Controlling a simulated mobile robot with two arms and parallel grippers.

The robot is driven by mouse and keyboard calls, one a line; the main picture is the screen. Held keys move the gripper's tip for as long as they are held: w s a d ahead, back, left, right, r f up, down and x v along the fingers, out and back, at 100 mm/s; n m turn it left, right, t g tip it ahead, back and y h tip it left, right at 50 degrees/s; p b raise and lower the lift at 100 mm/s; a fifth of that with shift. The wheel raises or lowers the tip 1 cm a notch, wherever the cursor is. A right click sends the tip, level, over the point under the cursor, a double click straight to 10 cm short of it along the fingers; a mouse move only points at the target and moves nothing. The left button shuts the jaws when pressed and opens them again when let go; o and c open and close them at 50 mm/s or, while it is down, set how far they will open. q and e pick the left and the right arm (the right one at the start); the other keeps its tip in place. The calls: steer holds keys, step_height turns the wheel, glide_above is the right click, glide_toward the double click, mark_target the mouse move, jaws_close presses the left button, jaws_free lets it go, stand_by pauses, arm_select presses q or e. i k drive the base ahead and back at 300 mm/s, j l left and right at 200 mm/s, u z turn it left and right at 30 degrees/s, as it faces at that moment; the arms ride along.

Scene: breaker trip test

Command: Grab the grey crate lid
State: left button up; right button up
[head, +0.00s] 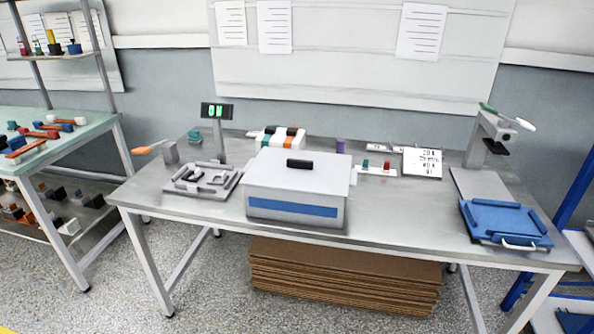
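The grey crate (260,221) stands near the front edge of the grey workbench, a little left of its middle. It has a blue band along its front. The grey crate lid (330,173) lies flat on top of it and covers the inside. A black handle (300,164) stands up at the middle of the lid. Neither of my grippers shows in the head view.
On the workbench (390,222), a grey tray (186,185) and a green-lit display (216,111) stand left of the crate. A blue tray (505,220) lies at the right. Small blocks and a white card (422,162) lie behind. Bare bench shows right of the crate.

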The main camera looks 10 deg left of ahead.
mark_target(317, 173)
steer(key=i+j, duration=0.15)
steer(key=j, duration=0.25)
steer(key=i+j+z, duration=0.1)
steer(key=j, duration=0.3)
steer(key=i+j+z, duration=0.1)
steer(key=j, duration=0.3)
steer(key=i+j, duration=0.15)
steer(key=j, duration=0.25)
